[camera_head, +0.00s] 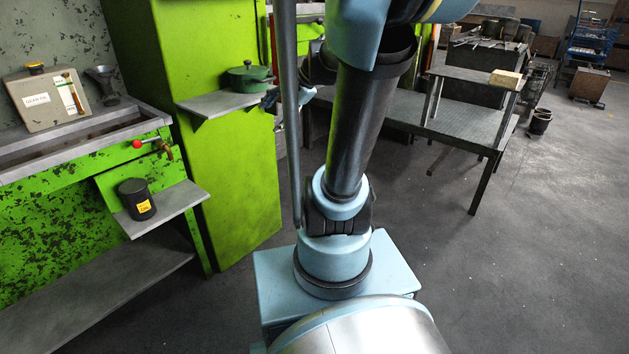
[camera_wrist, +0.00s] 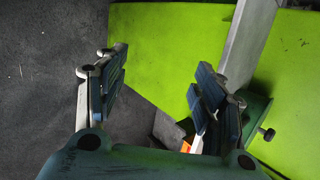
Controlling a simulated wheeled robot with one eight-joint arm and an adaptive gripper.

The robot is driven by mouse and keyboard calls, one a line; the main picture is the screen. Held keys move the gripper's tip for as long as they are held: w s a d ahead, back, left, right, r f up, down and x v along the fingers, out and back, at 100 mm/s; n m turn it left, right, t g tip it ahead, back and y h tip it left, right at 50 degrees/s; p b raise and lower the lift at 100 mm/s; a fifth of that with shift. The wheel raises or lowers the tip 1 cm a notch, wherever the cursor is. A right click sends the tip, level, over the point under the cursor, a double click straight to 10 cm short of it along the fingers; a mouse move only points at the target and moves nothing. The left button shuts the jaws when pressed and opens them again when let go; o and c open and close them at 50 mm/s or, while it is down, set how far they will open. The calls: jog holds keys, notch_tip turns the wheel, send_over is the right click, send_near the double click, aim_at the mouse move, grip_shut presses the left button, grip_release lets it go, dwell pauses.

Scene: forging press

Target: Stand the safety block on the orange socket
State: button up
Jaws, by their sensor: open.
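My gripper (camera_wrist: 161,86) is open in the wrist view, with nothing between its fingers. In the head view my gripper (camera_head: 287,98) is partly hidden behind my arm, close to the edge of the green cabinet's shelf. I cannot make out an orange socket for certain in either view. A small orange patch (camera_wrist: 186,146) shows low between the fingers in the wrist view, mostly hidden; I cannot tell what it belongs to. I cannot identify the safety block with certainty. A pale yellowish block (camera_head: 506,79) lies on the raised shelf of the bench at right.
A green lidded pot (camera_head: 248,75) sits on the cabinet shelf (camera_head: 212,106), near my gripper. A black canister (camera_head: 136,199) with an orange-yellow label stands on a lower shelf. A grey metal bench (camera_head: 455,117) stands at right. The floor (camera_head: 560,210) at right is clear.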

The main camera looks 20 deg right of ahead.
jog(key=s+d+f+n+g+h, duration=0.1)
jog(key=s+d+f+n+h, duration=0.2)
jog(key=s, duration=0.6)
jog(key=s+d+f+n+g+h, duration=0.2)
jog(key=s+d+f+n+h, duration=0.1)
jog(key=s+f+n, duration=0.5)
notch_tip(320, 180, down, 2)
jog(key=shift+s+d+f, duration=0.15)
jog(key=shift+s+d, duration=0.7)
jog(key=shift+w+f, duration=0.2)
jog(key=shift+w, duration=0.3)
